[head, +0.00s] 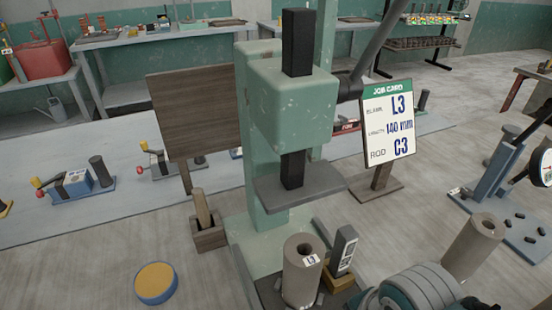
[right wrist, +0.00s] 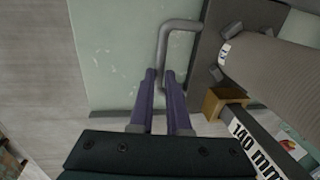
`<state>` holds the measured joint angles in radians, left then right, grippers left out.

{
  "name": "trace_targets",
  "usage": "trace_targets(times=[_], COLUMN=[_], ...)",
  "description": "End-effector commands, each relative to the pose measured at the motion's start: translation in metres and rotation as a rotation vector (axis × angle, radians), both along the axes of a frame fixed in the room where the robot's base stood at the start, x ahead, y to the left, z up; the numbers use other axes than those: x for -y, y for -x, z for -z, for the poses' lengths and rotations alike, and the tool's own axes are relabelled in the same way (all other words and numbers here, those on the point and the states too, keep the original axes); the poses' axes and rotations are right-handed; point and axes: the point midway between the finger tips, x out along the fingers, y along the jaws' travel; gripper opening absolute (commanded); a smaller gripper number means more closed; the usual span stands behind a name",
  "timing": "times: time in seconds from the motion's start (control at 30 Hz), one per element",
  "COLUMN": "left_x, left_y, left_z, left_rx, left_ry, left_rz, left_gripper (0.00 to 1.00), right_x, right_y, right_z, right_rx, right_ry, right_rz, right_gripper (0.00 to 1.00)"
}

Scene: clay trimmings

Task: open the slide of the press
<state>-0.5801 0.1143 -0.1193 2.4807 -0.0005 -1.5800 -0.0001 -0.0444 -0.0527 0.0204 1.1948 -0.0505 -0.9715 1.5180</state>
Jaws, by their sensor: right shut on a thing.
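The green press (head: 292,105) stands in the middle of the head view, its dark square ram (head: 292,170) passing down through a grey plate (head: 300,187). Low at its front is the dark slide (head: 268,292), also in the right wrist view (right wrist: 204,55). A grey bent handle (right wrist: 163,45) sticks out from the slide's edge. My right gripper (right wrist: 160,78) has its purple fingers on either side of the handle bar and is shut on it. The handle is hidden in the head view. My left gripper is not in view.
A clay cylinder marked L3 (head: 303,272) stands on the slide area, beside a grey gauge block (head: 343,250) on a wooden foot. Another clay cylinder (head: 475,245) is at right. A job card (head: 388,122) stands behind.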

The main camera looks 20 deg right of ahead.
Motion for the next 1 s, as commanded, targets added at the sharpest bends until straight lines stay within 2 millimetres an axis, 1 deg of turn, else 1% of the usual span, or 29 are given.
trace_targets(times=[0.03, 0.1, 0.3, 0.4, 0.63, 1.0], left_x=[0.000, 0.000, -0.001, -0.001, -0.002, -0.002], left_y=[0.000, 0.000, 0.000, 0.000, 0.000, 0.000], left_z=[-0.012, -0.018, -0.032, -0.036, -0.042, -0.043], left_rx=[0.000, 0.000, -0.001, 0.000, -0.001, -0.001], left_ry=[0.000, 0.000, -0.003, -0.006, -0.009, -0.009], left_rz=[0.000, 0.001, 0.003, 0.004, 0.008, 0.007], left_gripper=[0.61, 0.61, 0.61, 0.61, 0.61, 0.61], right_x=[-0.002, -0.002, -0.001, 0.000, 0.000, 0.001], right_y=[0.011, 0.023, 0.054, 0.066, 0.082, 0.088], right_z=[-0.006, -0.005, -0.003, -0.002, -0.001, 0.001], right_rx=[-0.005, -0.004, -0.003, -0.002, 0.000, 0.000], right_ry=[-0.007, -0.007, -0.008, -0.007, -0.007, -0.006], right_rz=[0.002, 0.000, 0.001, 0.002, 0.001, 0.001], right_gripper=[0.00, 0.00, 0.00, 0.00, 0.00, 0.00])
